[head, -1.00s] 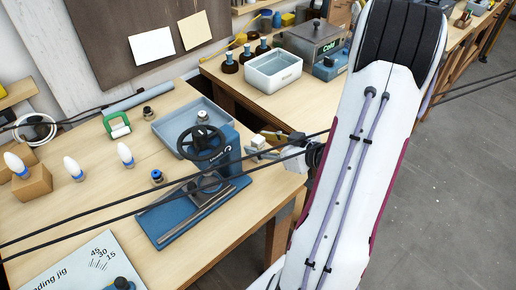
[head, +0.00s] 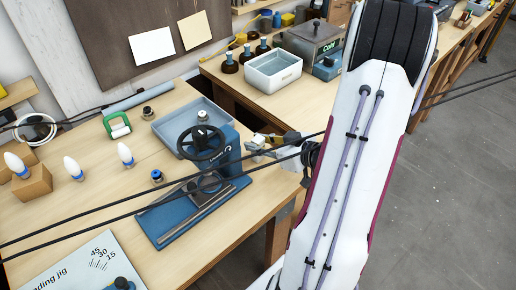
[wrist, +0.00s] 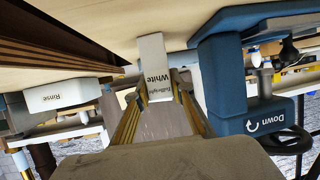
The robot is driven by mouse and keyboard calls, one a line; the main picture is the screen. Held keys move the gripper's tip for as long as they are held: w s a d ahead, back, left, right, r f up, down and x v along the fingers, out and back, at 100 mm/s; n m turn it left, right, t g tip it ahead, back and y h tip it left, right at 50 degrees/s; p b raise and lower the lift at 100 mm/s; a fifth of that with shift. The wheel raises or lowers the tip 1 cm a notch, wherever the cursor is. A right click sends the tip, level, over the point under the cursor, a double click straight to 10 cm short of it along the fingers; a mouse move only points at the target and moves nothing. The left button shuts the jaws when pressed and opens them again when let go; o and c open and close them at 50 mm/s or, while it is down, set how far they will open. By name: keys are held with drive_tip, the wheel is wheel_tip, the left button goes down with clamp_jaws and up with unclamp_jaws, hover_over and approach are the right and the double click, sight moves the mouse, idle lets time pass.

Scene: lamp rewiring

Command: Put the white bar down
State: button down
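In the head view my gripper (head: 266,146) is at the right edge of the wooden table, just right of the blue press (head: 228,150). A small pale end of the white bar (head: 257,140) shows there. I cannot tell whether the bar touches the table.
The blue press with its black handwheel (head: 203,142) stands close to my gripper's left. A grey-blue tray (head: 185,122) lies behind it. A white "Rinse" basin (head: 273,72) stands on the back table. Black cables cross the foreground. Bulbs stand at left.

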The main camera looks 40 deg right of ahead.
drive_tip(key=shift+r, duration=0.15)
drive_tip(key=shift+r, duration=4.85)
wheel_tip(320, 180, up, 11)
drive_tip(key=w+a+r+n+g+y, duration=0.25)
drive_tip(key=w+a+n+y, duration=0.5)
drive_tip(key=w+a, duration=0.4)
drive_tip(key=w+a+f+n+g+y, duration=0.15)
drive_tip(key=a+n+g, duration=0.3)
drive_tip(key=a, duration=0.65)
drive_tip(key=a+f+n+g+y, duration=0.1)
drive_tip(key=a+n+g+y, duration=0.4)
drive_tip(key=a, duration=0.6)
wheel_tip(320, 180, down, 11)
drive_tip(key=g+h, duration=0.1)
drive_tip(key=h, duration=0.1)
drive_tip(key=shift+a+r+m, duration=0.15)
drive_tip(key=shift+a+m, duration=0.05)
drive_tip(key=shift+m, duration=0.1)
drive_tip(key=shift+s, duration=0.1)
